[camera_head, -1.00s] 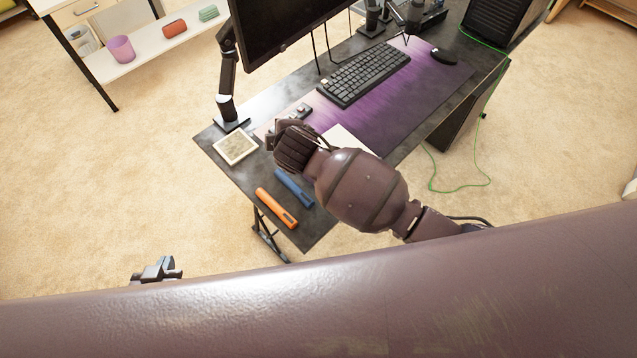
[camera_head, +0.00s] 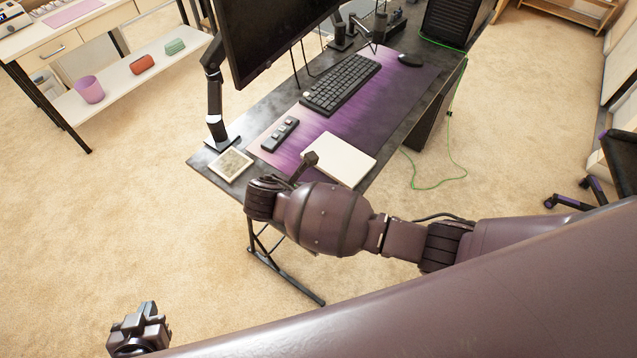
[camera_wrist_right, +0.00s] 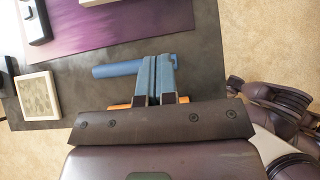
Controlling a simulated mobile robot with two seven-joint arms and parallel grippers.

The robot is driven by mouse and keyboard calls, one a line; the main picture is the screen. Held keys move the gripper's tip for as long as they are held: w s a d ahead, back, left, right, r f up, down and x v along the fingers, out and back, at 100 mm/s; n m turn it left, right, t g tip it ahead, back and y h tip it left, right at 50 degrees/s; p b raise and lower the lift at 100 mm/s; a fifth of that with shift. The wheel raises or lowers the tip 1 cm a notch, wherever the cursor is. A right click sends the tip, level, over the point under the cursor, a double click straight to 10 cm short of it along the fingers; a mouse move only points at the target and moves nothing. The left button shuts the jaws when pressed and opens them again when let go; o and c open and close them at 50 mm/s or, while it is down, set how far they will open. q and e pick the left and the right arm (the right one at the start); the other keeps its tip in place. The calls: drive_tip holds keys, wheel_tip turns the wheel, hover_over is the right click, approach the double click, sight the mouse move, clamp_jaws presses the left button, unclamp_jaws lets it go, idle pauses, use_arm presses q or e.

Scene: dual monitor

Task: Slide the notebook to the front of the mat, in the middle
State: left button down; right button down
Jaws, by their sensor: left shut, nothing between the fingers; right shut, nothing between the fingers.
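The white notebook (camera_head: 340,158) lies flat at the near edge of the purple mat (camera_head: 372,113), in its left half, slightly turned; its near corner is by the desk's front edge. My right arm passes close below it in the head view and may hide part of its edge. In that view my right fingers are hidden behind the arm. In the right wrist view my right gripper (camera_wrist_right: 158,68) is shut and empty, its fingertips overlapping a blue tube (camera_wrist_right: 118,70); contact cannot be told. My left gripper (camera_head: 141,330) is shut and empty at bottom left, away from the desk.
A remote-like device (camera_head: 280,134) is on the mat left of the notebook, beyond it a keyboard (camera_head: 341,83) and a mouse (camera_head: 410,60). A framed picture (camera_head: 230,165) lies left of the mat. An orange tube (camera_wrist_right: 120,101) shows partly behind the right gripper.

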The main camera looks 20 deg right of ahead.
sight(334, 178)
drive_tip(key=b+x, duration=0.2)
drive_tip(key=x, duration=0.7)
drive_tip(key=shift+f, duration=0.25)
drive_tip(key=shift+w+d, duration=0.8)
drive_tip(key=shift+d, duration=0.15)
drive_tip(key=shift+w+d, duration=0.5)
drive_tip(key=shift+d, duration=0.2)
